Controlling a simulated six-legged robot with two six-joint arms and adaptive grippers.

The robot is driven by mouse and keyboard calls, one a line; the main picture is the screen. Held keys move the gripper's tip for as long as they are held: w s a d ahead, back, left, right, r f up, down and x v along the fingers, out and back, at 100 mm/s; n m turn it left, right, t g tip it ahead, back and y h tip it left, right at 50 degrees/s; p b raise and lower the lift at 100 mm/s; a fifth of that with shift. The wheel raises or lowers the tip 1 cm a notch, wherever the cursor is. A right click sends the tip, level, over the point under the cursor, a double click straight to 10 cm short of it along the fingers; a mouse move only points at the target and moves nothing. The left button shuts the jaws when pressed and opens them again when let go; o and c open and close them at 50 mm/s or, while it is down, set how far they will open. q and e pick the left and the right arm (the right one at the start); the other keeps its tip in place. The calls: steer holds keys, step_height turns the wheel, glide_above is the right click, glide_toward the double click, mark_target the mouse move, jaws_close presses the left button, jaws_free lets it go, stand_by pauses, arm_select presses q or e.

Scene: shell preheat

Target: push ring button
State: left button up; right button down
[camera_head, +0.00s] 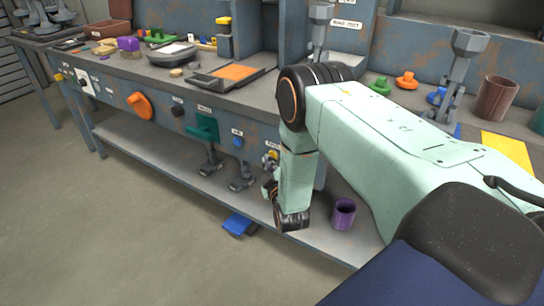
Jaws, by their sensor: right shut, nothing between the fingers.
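The front panel (150,88) of the blue-grey workbench carries a row of labelled controls. At its right end, under a small label, is a small yellowish button (273,154), partly hidden; the label is too small to read surely. My right arm reaches over the bench edge and bends down in front of the panel. My right gripper (268,171) is shut and empty, close below and in front of this button. I cannot tell whether it touches it. My left gripper is not in view.
Left along the panel are a blue knob (238,142), a green handle (203,127) and a large orange knob (141,105). A purple cup (343,213) stands on the lower shelf. A blue object (238,224) lies below the shelf edge. The floor at left is clear.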

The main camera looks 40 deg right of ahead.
steer(key=shift+w+d, duration=0.2)
steer(key=shift+d, duration=0.2)
stand_by(0.6)
steer(key=shift+s+a, duration=0.1)
steer(key=shift+a, duration=0.05)
steer(key=shift+s+a, duration=0.3)
steer(key=shift+a, duration=0.35)
steer(key=a, duration=0.1)
steer(key=s+a+p, duration=0.1)
steer(key=a, duration=0.1)
steer(key=s+a, duration=0.1)
steer(key=shift+a, duration=0.35)
steer(key=shift+w, duration=0.1)
stand_by(0.7)
